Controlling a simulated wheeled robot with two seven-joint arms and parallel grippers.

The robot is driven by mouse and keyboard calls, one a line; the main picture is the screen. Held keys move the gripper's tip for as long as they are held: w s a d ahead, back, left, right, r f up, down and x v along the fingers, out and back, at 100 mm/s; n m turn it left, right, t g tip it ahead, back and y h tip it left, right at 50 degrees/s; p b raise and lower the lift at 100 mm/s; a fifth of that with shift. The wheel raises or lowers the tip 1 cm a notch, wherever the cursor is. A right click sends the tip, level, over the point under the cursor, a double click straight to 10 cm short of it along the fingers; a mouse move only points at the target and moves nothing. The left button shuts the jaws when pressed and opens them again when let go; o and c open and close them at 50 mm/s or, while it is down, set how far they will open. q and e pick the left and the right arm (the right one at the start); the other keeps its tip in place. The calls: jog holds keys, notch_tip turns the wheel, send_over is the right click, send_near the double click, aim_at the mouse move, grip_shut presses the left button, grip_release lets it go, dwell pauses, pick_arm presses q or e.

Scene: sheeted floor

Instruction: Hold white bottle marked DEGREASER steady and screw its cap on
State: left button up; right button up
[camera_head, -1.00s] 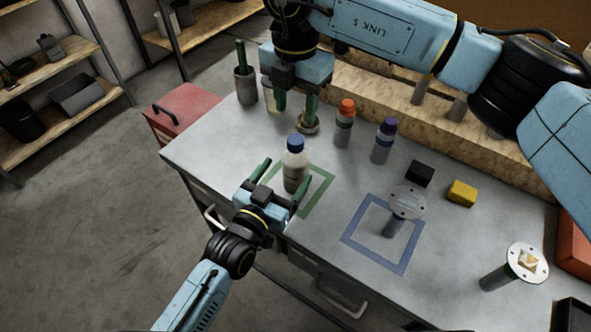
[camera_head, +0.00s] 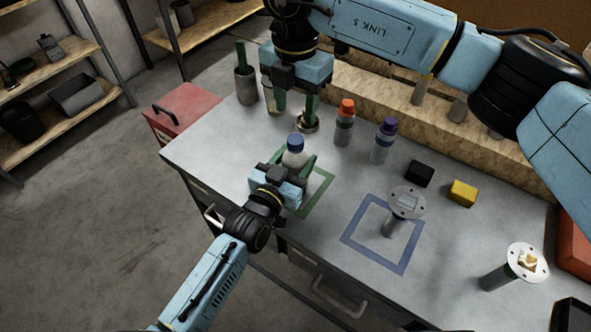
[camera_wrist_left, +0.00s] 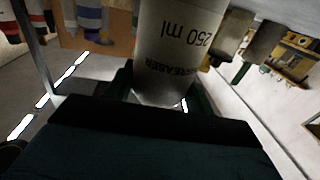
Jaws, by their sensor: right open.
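The white DEGREASER bottle (camera_head: 292,159) stands upright at the green square outline (camera_head: 322,193) on the bench. A blue cap (camera_head: 296,140) sits on its top; I cannot tell how tight it is. My left gripper (camera_head: 290,164) is around the bottle's body, one finger on each side, and looks open with small gaps. In the left wrist view the bottle (camera_wrist_left: 180,45) stands between the fingers, its label upside down. My right gripper (camera_head: 296,112) is open, fingers pointing down, behind the bottle and above it in the picture, apart from the cap.
An orange-capped bottle (camera_head: 344,125) and a purple-capped bottle (camera_head: 383,142) stand right of the bottle. A cup (camera_head: 245,88) stands at the back left. A black block (camera_head: 419,173), a yellow block (camera_head: 462,193) and a round-topped stand (camera_head: 407,203) are further right. The bench's front left is clear.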

pick_arm(q)
grip_shut()
pick_arm(e)
jog(key=n, duration=0.7)
jog(key=shift+n, duration=0.4)
jog(key=n, duration=1)
jog(key=shift+n, duration=0.4)
jog(key=n, duration=0.8)
jog(key=shift+n, duration=0.4)
jog(key=n, duration=0.4)
